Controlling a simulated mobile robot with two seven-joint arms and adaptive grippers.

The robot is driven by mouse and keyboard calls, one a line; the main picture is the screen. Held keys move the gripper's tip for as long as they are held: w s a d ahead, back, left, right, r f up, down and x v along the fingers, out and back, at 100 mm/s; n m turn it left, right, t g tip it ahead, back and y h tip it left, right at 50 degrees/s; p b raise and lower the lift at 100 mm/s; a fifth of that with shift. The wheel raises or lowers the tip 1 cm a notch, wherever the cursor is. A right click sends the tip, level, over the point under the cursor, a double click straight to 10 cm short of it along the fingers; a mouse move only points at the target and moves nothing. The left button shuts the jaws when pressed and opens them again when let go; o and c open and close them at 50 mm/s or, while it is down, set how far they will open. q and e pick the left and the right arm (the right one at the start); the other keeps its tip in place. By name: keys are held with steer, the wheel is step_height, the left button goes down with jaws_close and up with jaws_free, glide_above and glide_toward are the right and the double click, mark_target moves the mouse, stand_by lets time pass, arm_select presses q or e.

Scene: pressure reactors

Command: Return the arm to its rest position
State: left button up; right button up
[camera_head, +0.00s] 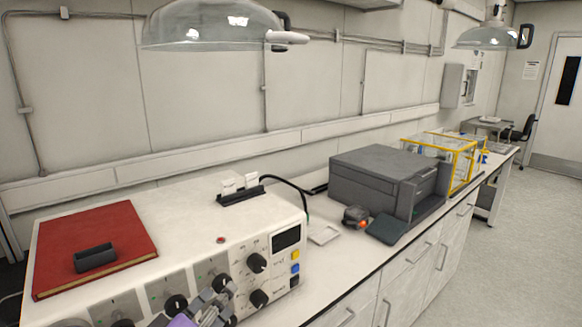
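My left gripper (218,292) shows at the bottom edge, left of centre. Its grey links and fingers are in front of the front panel of a white control unit (160,240), and a purple part shows at its base. The picture edge cuts off most of the gripper and the arm. I cannot tell whether its fingers are open or shut, or whether they touch the knobs behind them. My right gripper is not in view.
On the control unit lie a red book (95,240) and a dark holder (96,258). A grey printer-like box (380,180) and a yellow-framed clear case (440,155) stand farther along the bench. A glass dome (210,25) hangs above. Open floor (500,250) lies at right.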

arm_select(q)
steer(key=s+a+f+m+g+y, duration=0.2)
steer(key=s+f+g, duration=0.2)
steer(key=s+f, duration=0.5)
steer(key=s+a+f+m+g+y, duration=0.1)
steer(key=s+a+f+m+g, duration=0.15)
steer(key=s+f, duration=0.65)
steer(key=s+a+f+m+g+y, duration=0.1)
steer(key=s+a+f+g, duration=0.15)
steer(key=s, duration=0.45)
steer(key=s+a+f+m+g+y, duration=0.1)
steer(key=s+f+g, duration=0.25)
steer(key=s, duration=0.35)
steer(key=s+a+f+m+g, duration=0.1)
steer(key=s+a+f+g, duration=0.2)
steer(key=s, duration=0.5)
steer(key=w+d+f+t+p, duration=0.1)
steer(key=w+d+f+t, duration=0.4)
steer(key=w+f+t, duration=0.3)
step_height(320, 180, down, 2)
steer(key=shift+w+f+h, duration=0.2)
steer(key=shift+w+h, duration=0.2)
steer(key=shift+w, duration=0.6)
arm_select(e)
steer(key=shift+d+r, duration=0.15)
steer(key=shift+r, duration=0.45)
